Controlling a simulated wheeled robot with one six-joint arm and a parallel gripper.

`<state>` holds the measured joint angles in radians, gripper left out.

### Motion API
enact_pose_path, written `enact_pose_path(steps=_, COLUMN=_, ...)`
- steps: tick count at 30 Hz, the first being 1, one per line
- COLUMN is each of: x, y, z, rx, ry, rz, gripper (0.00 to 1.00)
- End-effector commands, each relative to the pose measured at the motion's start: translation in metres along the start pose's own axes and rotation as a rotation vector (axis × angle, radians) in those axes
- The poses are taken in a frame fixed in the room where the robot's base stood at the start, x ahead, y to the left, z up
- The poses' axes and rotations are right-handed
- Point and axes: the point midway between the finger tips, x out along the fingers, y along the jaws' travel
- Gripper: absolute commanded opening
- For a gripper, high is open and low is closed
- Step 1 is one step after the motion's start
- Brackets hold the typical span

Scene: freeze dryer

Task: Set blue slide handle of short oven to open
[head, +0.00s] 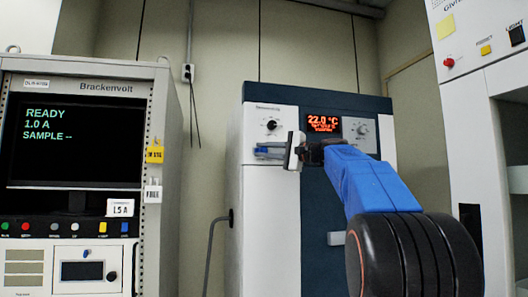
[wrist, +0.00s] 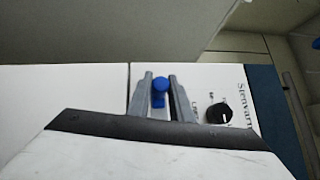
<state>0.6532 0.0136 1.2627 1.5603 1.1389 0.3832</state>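The short oven (head: 312,200) is the white and dark blue cabinet in the middle of the head view, with a red display reading 22.0 °C. My gripper (head: 262,150) reaches its upper left front, below a black knob. The blue slide handle (head: 262,150) shows between the two grey fingers, partly hidden by them. In the wrist view the blue handle (wrist: 160,86) is between the fingertips of my gripper (wrist: 160,82), which lie on either side of it. I cannot tell whether both fingers press on it.
A black knob (wrist: 219,113) sits right of the fingers in the wrist view. A grey cabinet with a dark screen (head: 76,140) stands left, with a gap before the oven. A white cabinet (head: 462,130) stands at the right.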

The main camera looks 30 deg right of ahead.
Motion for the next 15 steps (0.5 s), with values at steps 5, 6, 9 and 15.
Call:
enact_pose_path(steps=5, x=-0.003, y=-0.001, z=-0.004, rx=-0.001, ry=0.002, rz=-0.002, gripper=0.0)
enact_pose_path(steps=6, x=-0.006, y=-0.002, z=-0.007, rx=-0.001, ry=0.004, rz=-0.002, gripper=0.0)
enact_pose_path(steps=9, x=-0.017, y=-0.004, z=-0.019, rx=0.0, ry=0.005, rz=-0.001, gripper=0.0)
enact_pose_path(steps=15, x=-0.043, y=-0.01, z=-0.045, rx=-0.001, ry=0.005, rz=-0.003, gripper=0.0)
